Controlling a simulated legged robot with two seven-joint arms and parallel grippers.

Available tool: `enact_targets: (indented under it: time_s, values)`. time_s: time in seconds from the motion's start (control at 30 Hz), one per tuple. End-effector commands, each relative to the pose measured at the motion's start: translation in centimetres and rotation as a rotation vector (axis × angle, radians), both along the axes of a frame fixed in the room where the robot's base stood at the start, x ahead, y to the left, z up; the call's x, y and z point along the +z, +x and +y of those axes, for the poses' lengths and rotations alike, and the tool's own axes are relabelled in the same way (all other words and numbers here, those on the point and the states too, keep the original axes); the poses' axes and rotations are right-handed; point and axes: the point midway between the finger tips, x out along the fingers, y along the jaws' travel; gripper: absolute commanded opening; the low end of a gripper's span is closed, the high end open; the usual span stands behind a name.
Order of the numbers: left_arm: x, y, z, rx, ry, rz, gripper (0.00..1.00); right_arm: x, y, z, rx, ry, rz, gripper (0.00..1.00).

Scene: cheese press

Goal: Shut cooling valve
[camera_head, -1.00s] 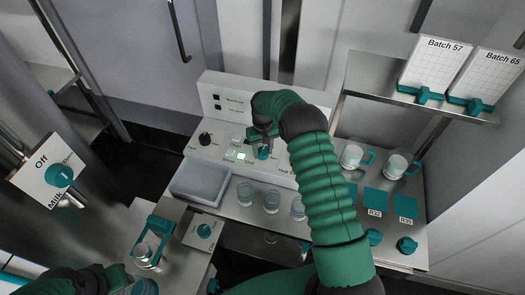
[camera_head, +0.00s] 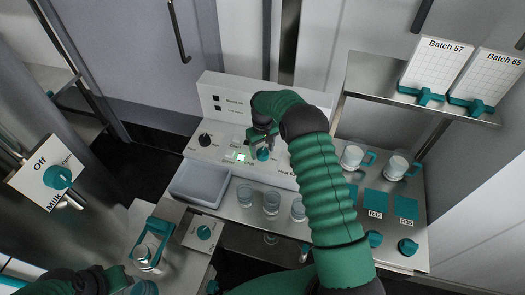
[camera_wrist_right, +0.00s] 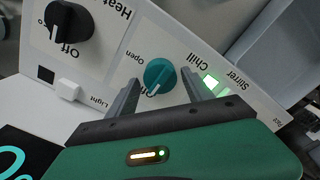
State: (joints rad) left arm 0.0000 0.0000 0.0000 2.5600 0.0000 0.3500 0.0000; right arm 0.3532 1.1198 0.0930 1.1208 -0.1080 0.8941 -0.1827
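The cooling valve is a teal round knob marked "Chill" (camera_wrist_right: 160,75) on a white panel, with an "Open" label beside it. In the right wrist view a pale mark shows at the knob's lower edge. The knob also shows in the head view (camera_head: 263,154), partly under my right gripper (camera_head: 263,138). My right gripper's two fingers (camera_wrist_right: 160,92) are apart, one on each side of the knob; I cannot tell whether they touch it. My left gripper is at the lower left of the head view, its fingers not clearly visible.
A grey tray (camera_head: 201,183) and several glass jars stand in front. A "Milk" valve knob (camera_head: 58,177) is at left. A shelf (camera_head: 375,75) is at upper right.

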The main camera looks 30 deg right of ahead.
Motion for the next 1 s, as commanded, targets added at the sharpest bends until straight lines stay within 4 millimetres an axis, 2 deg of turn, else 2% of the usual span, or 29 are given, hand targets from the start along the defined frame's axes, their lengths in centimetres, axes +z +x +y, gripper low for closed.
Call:
enact_targets:
  time_s: [0.3,0.43,0.57,0.8,1.0]
  values:
    - [0.0,0.0,0.0,0.000,0.000,0.000,0.36,0.0,-0.3,0.1,-0.001,0.002,0.006,0.64]
    - [-0.1,0.0,0.0,0.000,0.000,0.000,0.36,1.1,-0.2,0.1,-0.001,0.002,0.004,0.64]
    - [-0.3,0.0,0.0,0.000,0.000,0.000,0.36,4.1,-0.1,0.0,0.000,0.001,0.003,0.64]
    - [-0.6,0.0,0.0,0.000,0.000,0.000,0.36,11.3,-0.1,0.0,0.000,0.002,0.002,0.64]
    - [-0.6,0.0,0.0,0.000,0.000,0.000,0.36,15.5,0.0,-0.1,0.000,0.002,0.005,0.64]
